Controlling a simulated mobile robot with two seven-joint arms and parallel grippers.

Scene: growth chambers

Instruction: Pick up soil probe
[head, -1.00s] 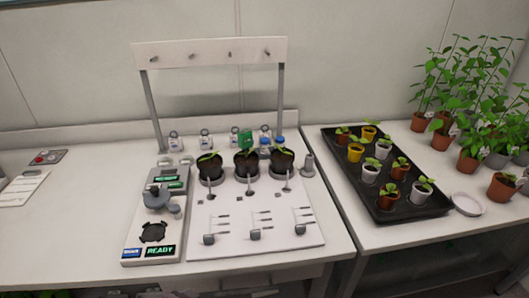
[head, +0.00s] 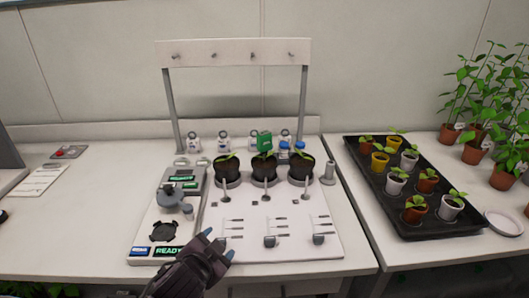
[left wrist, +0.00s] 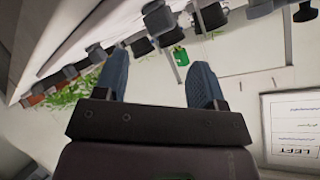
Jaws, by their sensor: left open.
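My left gripper (head: 218,245) is open and empty at the front edge of the white board (head: 290,247), its blue fingertips beside the leftmost small grey-headed tool. The left wrist view shows both fingers apart with nothing between them (left wrist: 158,82). Slim grey upright pieces stand in front of the dark pots, at left (head: 224,189), middle (head: 265,188) and right (head: 306,188). Grey-headed tools lie lower, in the middle (head: 270,241) and at right (head: 319,239). I cannot tell which piece is the soil probe. My right gripper is not in view.
A READY station (head: 165,231) is at the left. A black tray of several potted seedlings (head: 440,232) is on the right table. The left tabletop is mostly clear.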

